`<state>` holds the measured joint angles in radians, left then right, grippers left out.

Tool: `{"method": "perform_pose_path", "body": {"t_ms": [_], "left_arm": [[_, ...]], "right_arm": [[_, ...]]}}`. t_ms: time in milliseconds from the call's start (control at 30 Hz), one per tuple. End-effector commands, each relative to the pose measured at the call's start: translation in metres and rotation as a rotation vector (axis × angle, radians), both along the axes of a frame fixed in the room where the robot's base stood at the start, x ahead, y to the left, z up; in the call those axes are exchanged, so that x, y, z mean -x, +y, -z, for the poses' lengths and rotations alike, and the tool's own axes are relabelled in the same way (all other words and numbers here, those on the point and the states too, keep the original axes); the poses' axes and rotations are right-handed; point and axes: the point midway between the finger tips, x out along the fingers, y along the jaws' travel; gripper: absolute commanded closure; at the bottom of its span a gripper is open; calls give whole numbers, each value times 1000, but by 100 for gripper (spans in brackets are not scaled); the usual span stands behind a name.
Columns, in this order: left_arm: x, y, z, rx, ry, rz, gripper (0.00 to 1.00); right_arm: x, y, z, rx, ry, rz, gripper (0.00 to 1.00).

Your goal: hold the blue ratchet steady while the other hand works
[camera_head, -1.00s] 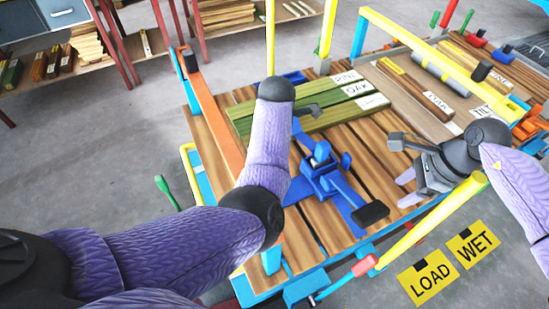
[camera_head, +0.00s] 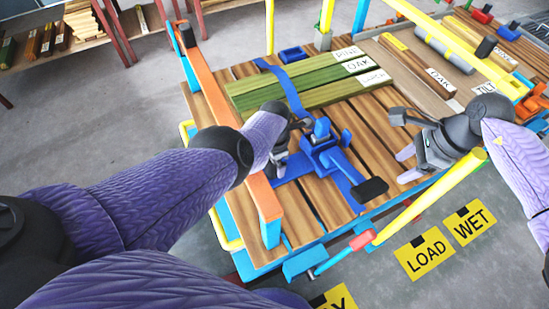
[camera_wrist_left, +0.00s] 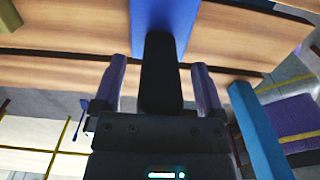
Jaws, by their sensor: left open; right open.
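The blue ratchet (camera_head: 322,152) sits on a blue strap (camera_head: 287,90) across the wooden slats. Its lever with a black grip (camera_head: 370,189) points toward the front right. My left gripper (camera_head: 281,160) is open just left of the ratchet body, partly hidden by my own wrist. In the left wrist view, the open left gripper (camera_wrist_left: 160,85) has a finger on each side of a dark bar; I cannot tell what this bar is. A blue piece (camera_wrist_left: 165,20) lies beyond it. My right gripper (camera_head: 407,165) is open and empty, right of the ratchet and apart from it.
Green boards (camera_head: 290,95) with labels lie behind the ratchet, and a brown board (camera_head: 425,78) lies right of them. An orange rail (camera_head: 225,115) borders the left side. A yellow bar (camera_head: 430,200) crosses the front right. LOAD (camera_head: 427,252) and WET signs lie on the floor.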

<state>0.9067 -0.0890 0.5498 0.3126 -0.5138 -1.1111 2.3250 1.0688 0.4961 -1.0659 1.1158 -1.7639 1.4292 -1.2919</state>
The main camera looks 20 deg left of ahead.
Motion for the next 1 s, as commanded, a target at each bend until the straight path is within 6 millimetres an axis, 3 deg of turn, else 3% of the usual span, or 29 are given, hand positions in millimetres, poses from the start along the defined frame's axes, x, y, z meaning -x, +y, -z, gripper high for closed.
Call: {"method": "perform_pose_path", "body": {"t_ms": [100, 533, 1000], "left_arm": [[0, 0, 0, 0, 0, 0, 9], [0, 0, 0, 0, 0, 1, 100], [0, 0, 0, -1, 1, 1, 100]], "right_arm": [[0, 0, 0, 0, 0, 0, 41], [0, 0, 0, 0, 0, 0, 41], [0, 0, 0, 0, 0, 0, 41]]}}
